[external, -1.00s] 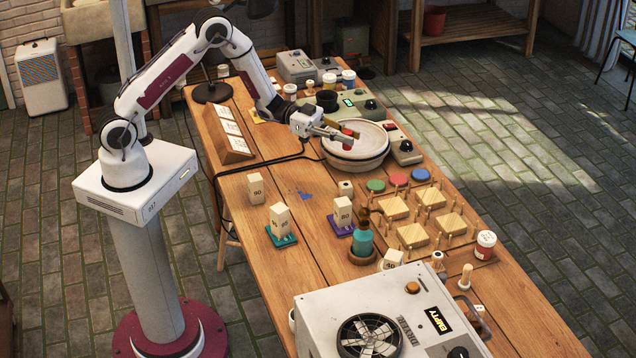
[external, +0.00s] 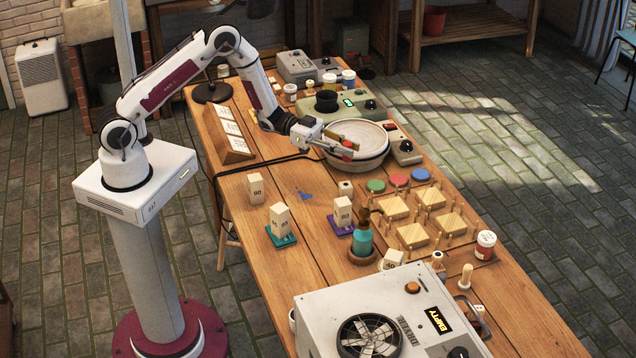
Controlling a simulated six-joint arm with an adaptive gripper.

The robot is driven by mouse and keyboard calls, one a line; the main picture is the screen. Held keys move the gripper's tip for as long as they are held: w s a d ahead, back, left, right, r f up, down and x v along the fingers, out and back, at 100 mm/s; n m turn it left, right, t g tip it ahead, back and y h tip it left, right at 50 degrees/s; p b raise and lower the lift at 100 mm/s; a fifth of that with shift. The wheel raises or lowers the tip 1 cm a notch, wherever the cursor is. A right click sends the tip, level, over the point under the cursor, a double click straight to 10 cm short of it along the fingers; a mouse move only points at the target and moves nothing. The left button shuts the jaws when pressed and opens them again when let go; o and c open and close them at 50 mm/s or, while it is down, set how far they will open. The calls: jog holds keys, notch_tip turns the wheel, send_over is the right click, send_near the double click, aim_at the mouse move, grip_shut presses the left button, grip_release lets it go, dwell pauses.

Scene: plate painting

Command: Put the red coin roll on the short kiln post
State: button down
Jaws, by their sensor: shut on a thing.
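My gripper (external: 350,149) is over the left part of a round pale basin (external: 372,163). It is shut on a small red piece, which looks like the red coin roll (external: 348,145); the fingers hide part of it. Pale numbered blocks that look like kiln posts stand on the table to the front left. One marked 90 (external: 256,190) stands alone, one stands at a teal pad (external: 280,217), and one marked 80 (external: 342,212) stands at a purple pad. I cannot tell which is the short kiln post.
A black cable (external: 265,165) crosses the left. A fan box (external: 385,310) fills the front. Bare wood lies around the 90 block.

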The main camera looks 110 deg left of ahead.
aim_at(347, 161)
jog(key=shift+f, duration=2.45)
jog(key=shift+f, duration=1.85)
jog(key=shift+f, duration=0.15)
jog(key=c, duration=1.9)
grip_release()
jog(key=shift+s, duration=0.15)
jog(key=s, duration=0.4)
jog(key=s+a, duration=0.1)
jog(key=s, duration=0.6)
jog(key=shift+s+a+r, duration=0.2)
jog(key=shift+s+r, duration=0.1)
jog(key=shift+r, duration=0.1)
